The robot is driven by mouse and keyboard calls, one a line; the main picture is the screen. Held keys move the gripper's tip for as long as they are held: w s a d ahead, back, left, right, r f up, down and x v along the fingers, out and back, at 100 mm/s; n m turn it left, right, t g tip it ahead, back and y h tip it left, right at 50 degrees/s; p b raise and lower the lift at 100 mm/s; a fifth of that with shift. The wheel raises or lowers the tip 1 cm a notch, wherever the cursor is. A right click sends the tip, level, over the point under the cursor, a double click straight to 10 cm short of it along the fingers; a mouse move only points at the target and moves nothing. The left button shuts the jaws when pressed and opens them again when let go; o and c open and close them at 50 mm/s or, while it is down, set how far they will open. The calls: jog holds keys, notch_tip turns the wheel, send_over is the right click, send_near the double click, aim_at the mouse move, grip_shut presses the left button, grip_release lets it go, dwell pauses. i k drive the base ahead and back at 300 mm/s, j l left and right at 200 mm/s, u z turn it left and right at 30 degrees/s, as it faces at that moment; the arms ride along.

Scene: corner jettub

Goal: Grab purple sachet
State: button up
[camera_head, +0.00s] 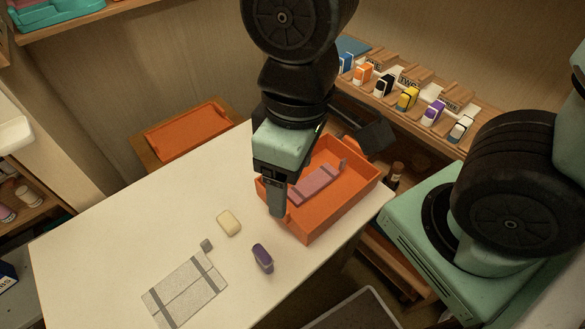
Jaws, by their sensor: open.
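A flat mauve-purple item with darker bands (318,186) lies inside the orange tray (318,232). I cannot tell from the picture which of the two is the sachet. My gripper (278,208) points down at the near left edge of the tray, open, with nothing seen in it. It is apart from the purple object, and my arm hides the tray's far left part. The second finger is not clearly visible.
The cream piece (229,223) and a flat grey banded item (188,293) lie on the white table (110,237). An orange tray (187,131) lies at the back left. A wooden rack (391,94) with several small boxes stands at the back right. The table's left side is clear.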

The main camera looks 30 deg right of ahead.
aim_at(262, 257)
jog(key=k+j+z, duration=0.25)
jog(key=z, duration=0.2)
jog(key=k+j+z, duration=0.25)
jog(key=z, duration=0.15)
jog(key=k+z, duration=0.45)
jog(key=i+j, duration=0.05)
